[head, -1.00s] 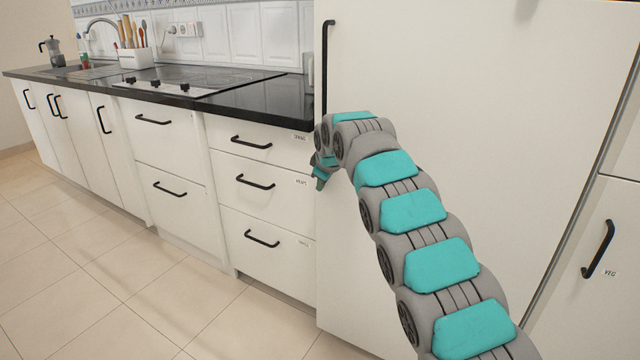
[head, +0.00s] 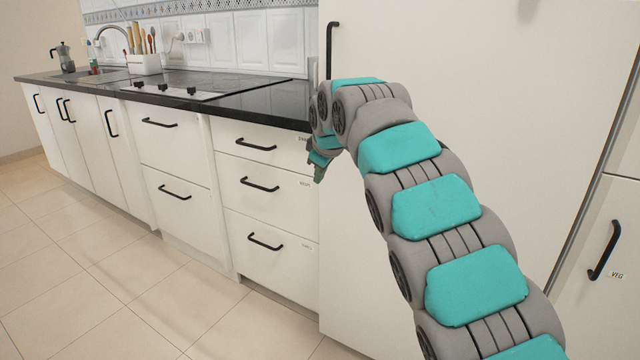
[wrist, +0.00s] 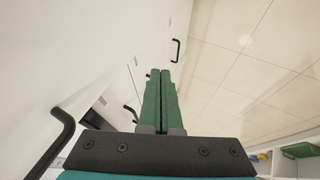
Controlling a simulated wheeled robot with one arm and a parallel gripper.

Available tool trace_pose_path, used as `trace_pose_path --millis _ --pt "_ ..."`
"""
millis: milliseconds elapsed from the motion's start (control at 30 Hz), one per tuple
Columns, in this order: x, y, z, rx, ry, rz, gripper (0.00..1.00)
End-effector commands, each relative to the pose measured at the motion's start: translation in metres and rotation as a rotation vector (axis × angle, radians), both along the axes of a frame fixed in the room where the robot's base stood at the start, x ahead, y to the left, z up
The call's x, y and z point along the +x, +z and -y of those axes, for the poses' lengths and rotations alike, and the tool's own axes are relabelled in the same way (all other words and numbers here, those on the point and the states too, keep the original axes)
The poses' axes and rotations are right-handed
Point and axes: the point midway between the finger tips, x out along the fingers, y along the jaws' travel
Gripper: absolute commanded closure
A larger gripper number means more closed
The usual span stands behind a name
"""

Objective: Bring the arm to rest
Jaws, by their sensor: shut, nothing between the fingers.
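My gripper (wrist: 160,75) shows in the wrist view with its two green fingers side by side and shut, with nothing between them. In the head view my gripper (head: 318,176) hangs at the end of my bent arm, its tip pointing down. It is in front of the right end of the drawer units, beside the tall white door (head: 450,60). The arm's wrist bend hides part of the gripper in the head view.
A black counter (head: 270,103) with a hob (head: 190,88) runs to the left above white drawers (head: 265,205). A utensil holder (head: 145,64) and a moka pot (head: 64,58) stand on it. The tiled floor (head: 100,290) at left is clear.

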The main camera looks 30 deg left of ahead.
Motion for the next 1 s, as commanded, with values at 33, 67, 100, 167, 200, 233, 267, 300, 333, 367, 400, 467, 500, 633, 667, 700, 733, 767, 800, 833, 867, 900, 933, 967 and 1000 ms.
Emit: trace_pose_path --millis 33,67,100,167,200,233,267,300,333,367,400,467,500,633,667,700,733,767,800,833,867,900,933,967,1000 --pt "-0.002 0.003 0.002 0.000 0.000 0.000 1.00" --pt "-0.003 0.004 0.002 0.001 0.000 0.000 1.00" --pt "-0.004 0.006 0.003 0.001 0.000 0.000 1.00" --pt "-0.005 0.007 0.003 0.000 0.000 -0.001 1.00" --pt "-0.005 0.007 0.004 0.000 0.001 -0.002 1.00" --pt "-0.005 0.007 0.004 0.000 0.001 -0.002 1.00" --pt "-0.005 0.007 0.004 0.000 0.001 -0.002 1.00" --pt "-0.005 0.007 0.004 -0.001 0.000 -0.002 1.00" --pt "-0.004 0.007 0.006 -0.001 -0.004 -0.003 1.00" --pt "-0.003 0.007 0.009 -0.003 -0.011 -0.006 1.00" --pt "-0.001 0.007 0.015 -0.006 -0.027 -0.011 1.00" --pt "0.004 0.008 0.032 -0.012 -0.066 -0.021 1.00" --pt "0.008 0.009 0.047 -0.018 -0.103 -0.030 1.00" --pt "0.019 0.005 0.118 -0.040 -0.267 -0.086 1.00" --pt "0.020 0.003 0.137 -0.045 -0.310 -0.103 1.00" --pt "0.020 0.002 0.161 -0.049 -0.366 -0.123 1.00" --pt "0.019 0.000 0.179 -0.051 -0.408 -0.139 1.00" --pt "0.017 -0.001 0.196 -0.053 -0.447 -0.154 1.00" --pt "0.014 -0.005 0.220 -0.058 -0.503 -0.177 1.00" --pt "0.010 -0.006 0.237 -0.060 -0.542 -0.192 1.00" --pt "0.006 -0.008 0.254 -0.060 -0.580 -0.208 1.00" --pt "-0.001 -0.013 0.276 -0.063 -0.632 -0.233 1.00" --pt "-0.007 -0.014 0.292 -0.061 -0.670 -0.248 1.00" --pt "-0.014 -0.017 0.308 -0.063 -0.708 -0.266 1.00" --pt "-0.023 -0.021 0.328 -0.063 -0.756 -0.290 1.00"
